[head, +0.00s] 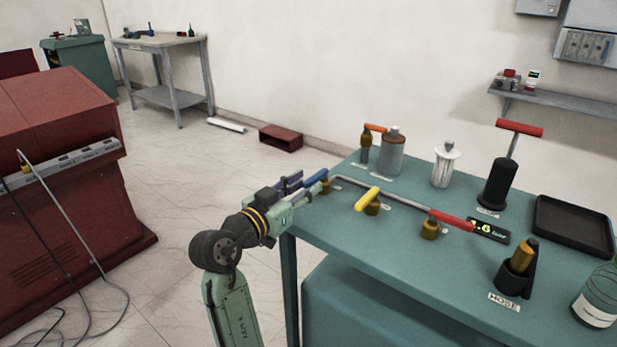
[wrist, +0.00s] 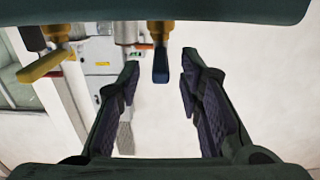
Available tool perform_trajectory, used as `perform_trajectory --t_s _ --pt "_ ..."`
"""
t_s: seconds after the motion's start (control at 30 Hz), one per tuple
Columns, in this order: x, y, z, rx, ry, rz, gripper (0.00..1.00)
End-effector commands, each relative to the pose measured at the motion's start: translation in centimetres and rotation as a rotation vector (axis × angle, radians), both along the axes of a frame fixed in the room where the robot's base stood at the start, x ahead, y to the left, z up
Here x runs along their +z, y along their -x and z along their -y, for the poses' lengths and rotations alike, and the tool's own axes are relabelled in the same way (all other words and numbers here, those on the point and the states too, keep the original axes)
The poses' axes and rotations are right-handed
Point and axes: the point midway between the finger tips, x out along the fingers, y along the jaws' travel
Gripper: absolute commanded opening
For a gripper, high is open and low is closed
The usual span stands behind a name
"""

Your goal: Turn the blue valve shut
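The blue valve, with a brass body (head: 324,187), stands at the near left corner of the teal table (head: 390,262). Its blue handle (wrist: 160,66) hangs near the top middle of the wrist view, under a brass stem. My gripper (head: 305,186) is beside this valve at the table's left edge. In the wrist view my gripper (wrist: 160,80) is open. Its two dark fingers are apart, with the blue handle showing between their tips. No contact with the handle is visible. In the head view the fingers partly cover the handle.
A yellow-handled valve (head: 368,198) stands just right of the blue one; its handle (wrist: 42,65) is at upper left in the wrist view. A grey bar with a red grip (head: 452,219) crosses behind it. A grey canister (head: 391,155) stands farther back.

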Motion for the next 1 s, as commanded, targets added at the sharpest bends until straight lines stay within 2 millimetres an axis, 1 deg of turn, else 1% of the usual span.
perform_trajectory --t_s 0.1,0.2,0.5,1.0 --pt "0.1 -1.1 0.8 -0.001 0.002 -0.001 0.33" --pt "0.0 -1.6 1.1 0.001 0.001 -0.001 0.33" --pt "0.0 -1.7 1.2 0.002 0.000 0.000 0.33" --pt "0.0 -1.7 1.2 0.002 0.001 0.001 0.00"
